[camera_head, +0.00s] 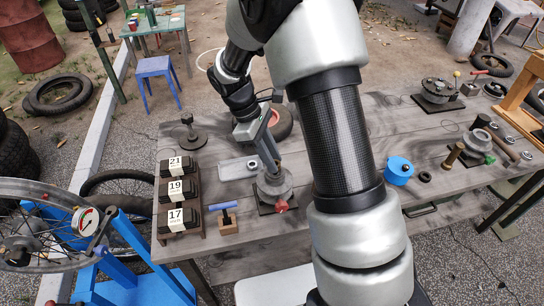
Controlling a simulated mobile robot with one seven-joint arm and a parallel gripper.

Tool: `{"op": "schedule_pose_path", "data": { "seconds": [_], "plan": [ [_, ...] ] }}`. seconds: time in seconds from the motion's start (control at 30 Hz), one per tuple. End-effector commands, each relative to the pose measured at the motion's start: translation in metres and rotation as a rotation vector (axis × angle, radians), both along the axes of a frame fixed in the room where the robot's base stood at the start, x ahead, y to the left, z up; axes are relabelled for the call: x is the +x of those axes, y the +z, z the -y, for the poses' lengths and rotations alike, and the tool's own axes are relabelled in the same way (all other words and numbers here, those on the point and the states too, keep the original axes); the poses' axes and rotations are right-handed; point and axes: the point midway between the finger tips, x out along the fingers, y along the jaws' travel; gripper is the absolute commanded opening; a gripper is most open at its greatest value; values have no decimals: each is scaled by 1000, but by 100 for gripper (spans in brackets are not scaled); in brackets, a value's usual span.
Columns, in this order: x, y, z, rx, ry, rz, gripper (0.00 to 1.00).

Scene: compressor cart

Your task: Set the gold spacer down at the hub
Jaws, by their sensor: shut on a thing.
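My gripper (268,154) reaches down from the arm with its long grey fingers close together. Its tips are over a round grey hub fixture (276,190) on a dark square base, which has a red knob (281,206) at its front. The fingers are shut on a small piece, taken to be the gold spacer. It is too small and too covered by the fingertips to make out its colour or tilt. I cannot tell whether it touches the hub.
Numbered boxes (176,218) and a blue-handled tool (222,205) are on the left. A grey tray (238,168) lies beside the hub. A blue pot (399,170), a brass cylinder (453,155) and a green-knobbed fixture (477,141) stand right. My arm hides the table's middle.

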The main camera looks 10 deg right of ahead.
Motion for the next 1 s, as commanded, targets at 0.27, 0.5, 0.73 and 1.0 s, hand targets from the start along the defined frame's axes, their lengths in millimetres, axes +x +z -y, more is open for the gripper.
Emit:
{"op": "schedule_pose_path", "data": {
  "seconds": [0.27, 0.5, 0.73, 1.0],
  "plan": [
    [0, -1, 0, 0, 0, 0, 0],
    [0, -7, 0, 0, 0, 0, 0],
    [0, -13, 0, 0, 0, 1, 0],
    [0, -16, 0, 0, 0, 1, 33]
  ]
}}
